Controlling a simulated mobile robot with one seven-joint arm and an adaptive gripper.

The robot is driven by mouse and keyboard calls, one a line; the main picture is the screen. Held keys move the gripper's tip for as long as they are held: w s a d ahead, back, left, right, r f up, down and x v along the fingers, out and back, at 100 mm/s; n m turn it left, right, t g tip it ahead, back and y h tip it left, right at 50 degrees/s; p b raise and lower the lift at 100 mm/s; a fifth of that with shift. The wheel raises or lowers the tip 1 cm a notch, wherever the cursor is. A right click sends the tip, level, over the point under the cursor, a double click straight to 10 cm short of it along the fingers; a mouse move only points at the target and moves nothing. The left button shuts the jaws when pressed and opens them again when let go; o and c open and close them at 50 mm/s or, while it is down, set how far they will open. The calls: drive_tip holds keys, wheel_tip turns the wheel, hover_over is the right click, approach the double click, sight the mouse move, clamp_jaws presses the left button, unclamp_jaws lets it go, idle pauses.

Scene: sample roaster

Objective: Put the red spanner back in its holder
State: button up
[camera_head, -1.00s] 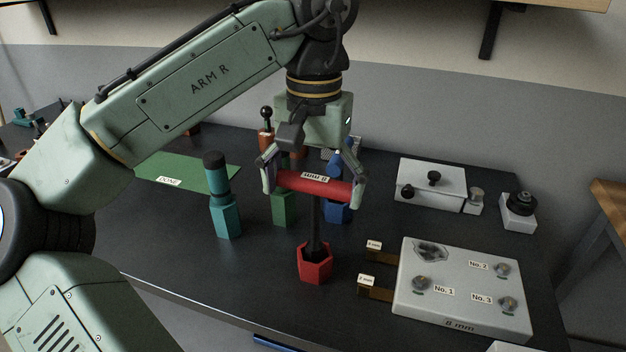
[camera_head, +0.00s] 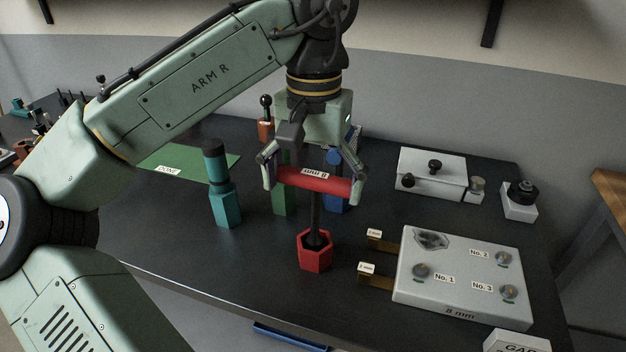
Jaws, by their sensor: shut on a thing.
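The red spanner (camera_head: 315,181) has a red crossbar handle with an "8 mm" label and a dark shaft pointing down. My gripper (camera_head: 314,183) is shut on the red handle, one finger at each end of it. The red hexagonal holder (camera_head: 315,253) stands on the dark bench directly below. The lower end of the shaft reaches the holder's opening and appears to be inside it. The spanner looks upright, with its handle well above the holder. How deep the tip sits is hidden by the holder's wall.
A teal holder with its tool (camera_head: 222,190) stands to the left. A green holder (camera_head: 284,198) and a blue one (camera_head: 336,200) are behind my gripper. A grey "8 mm" block (camera_head: 460,280) with numbered bolts lies right. A green mat (camera_head: 190,162) is at back left.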

drive_tip(key=shift+f+b, duration=0.35)
drive_tip(key=shift+f, duration=0.95)
drive_tip(key=o, duration=1.4)
drive_tip(key=shift+c, duration=0.2)
wheel_tip(320, 180, up, 12)
